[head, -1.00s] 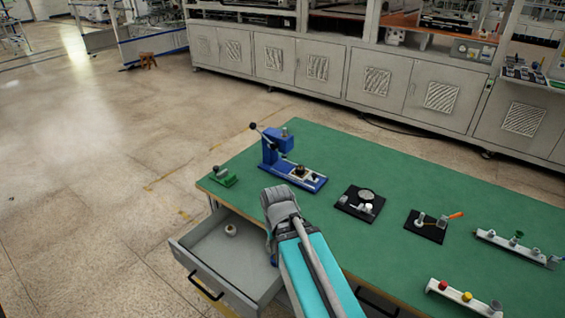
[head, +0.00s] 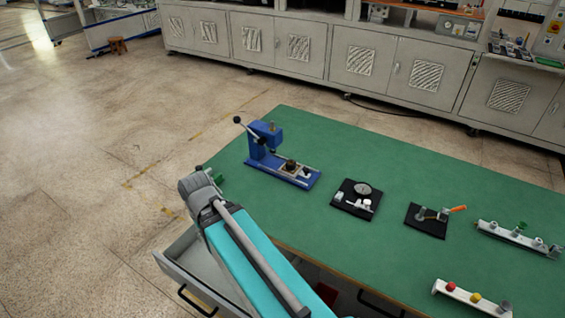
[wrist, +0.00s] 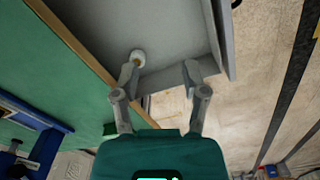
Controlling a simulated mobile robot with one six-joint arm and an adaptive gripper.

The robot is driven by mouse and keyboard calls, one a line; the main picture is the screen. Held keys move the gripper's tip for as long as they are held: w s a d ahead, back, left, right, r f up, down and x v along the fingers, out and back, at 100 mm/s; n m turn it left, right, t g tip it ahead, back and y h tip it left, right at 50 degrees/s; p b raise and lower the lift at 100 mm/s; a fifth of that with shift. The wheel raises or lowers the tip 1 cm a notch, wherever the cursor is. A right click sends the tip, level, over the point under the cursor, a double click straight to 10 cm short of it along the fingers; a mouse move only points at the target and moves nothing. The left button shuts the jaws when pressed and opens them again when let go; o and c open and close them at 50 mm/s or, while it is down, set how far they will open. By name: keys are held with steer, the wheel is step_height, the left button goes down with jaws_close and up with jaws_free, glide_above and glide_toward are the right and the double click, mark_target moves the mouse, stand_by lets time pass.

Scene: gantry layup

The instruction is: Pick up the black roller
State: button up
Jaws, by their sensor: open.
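I cannot make out a black roller for certain in either view. A small pale round piece (wrist: 137,57) lies in the open grey drawer (wrist: 175,25), beside the left fingertip in the wrist view. The drawer also shows in the head view (head: 185,262), partly behind my arm. My gripper (wrist: 160,72) is open and empty, with its fingers over the drawer. In the head view its fingers are hidden by my arm. An orange-handled tool (head: 457,209) lies on a black mat (head: 427,229) on the bench; its head is too small to tell.
The green bench top (head: 330,235) holds a blue press (head: 265,145), a black plate with a round grey part (head: 362,188), and two racks with knobs (head: 515,236) (head: 470,298). A green piece near the left corner is partly behind my arm. Floor left of the bench is clear.

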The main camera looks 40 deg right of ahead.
steer(key=shift+d, duration=0.25)
steer(key=o, duration=0.4)
steer(key=shift+w+d, duration=0.15)
steer(key=shift+c, duration=0.2)
steer(key=shift+o, duration=1.2)
steer(key=shift+w+d+f, duration=0.15)
steer(key=shift+d, duration=0.1)
steer(key=w+d+f+n+h+b, duration=0.1)
steer(key=w+d+n+h+b, duration=0.1)
steer(key=w+d, duration=0.1)
steer(key=w+d+f+n+h+b, duration=0.1)
steer(key=w+d+n+h+b, duration=0.1)
steer(key=d, duration=0.4)
steer(key=w+d+f+n+h+b, duration=0.1)
steer(key=w+d+n+h+b, duration=0.1)
steer(key=w+d+n, duration=0.2)
steer(key=shift+d+h, duration=0.4)
steer(key=shift+d, duration=0.35)
steer(key=w+d+r+n+h+b, duration=0.1)
steer(key=w+d+n+h+b, duration=0.1)
steer(key=d+n, duration=0.3)
steer(key=w+d+r+n+h+b, duration=0.2)
steer(key=w+d+n+h+b, duration=0.1)
steer(key=d, duration=0.6)
steer(key=shift+w+d+r+n+h, duration=0.25)
steer(key=shift+w+n+h, duration=0.45)
steer(key=shift+n+h, duration=0.3)
steer(key=shift+f+b, duration=0.15)
steer(key=shift+b, duration=0.15)
